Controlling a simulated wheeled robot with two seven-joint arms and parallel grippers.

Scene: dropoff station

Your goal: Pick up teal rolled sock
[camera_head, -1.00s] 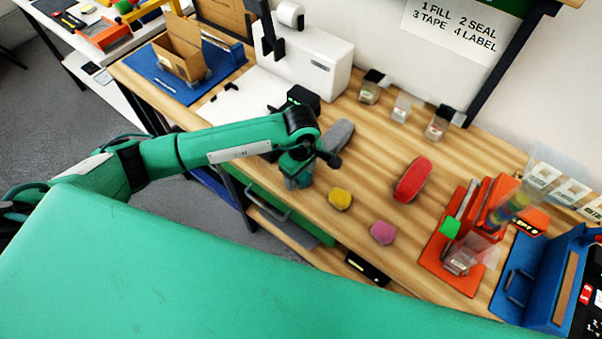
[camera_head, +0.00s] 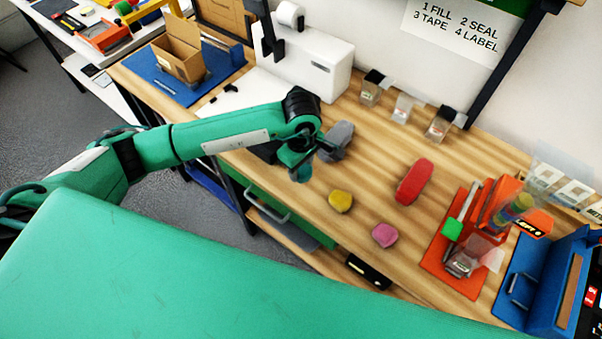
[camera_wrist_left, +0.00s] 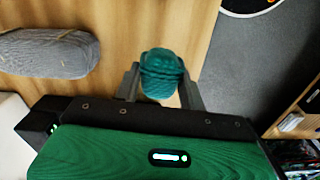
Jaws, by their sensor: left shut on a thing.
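The teal rolled sock (camera_wrist_left: 161,72) sits between the two dark fingers of my left gripper (camera_wrist_left: 160,88) in the left wrist view. The fingers are shut on its sides, and its ribbed end faces the camera. In the head view my left gripper (camera_head: 301,160) hangs near the table's front edge, left of the yellow rolled item, with the teal sock (camera_head: 300,173) partly hidden at its tip. I cannot tell exactly how far the sock is above the table. My right gripper is not in view.
A grey rolled item (camera_head: 338,138) lies just behind the gripper.

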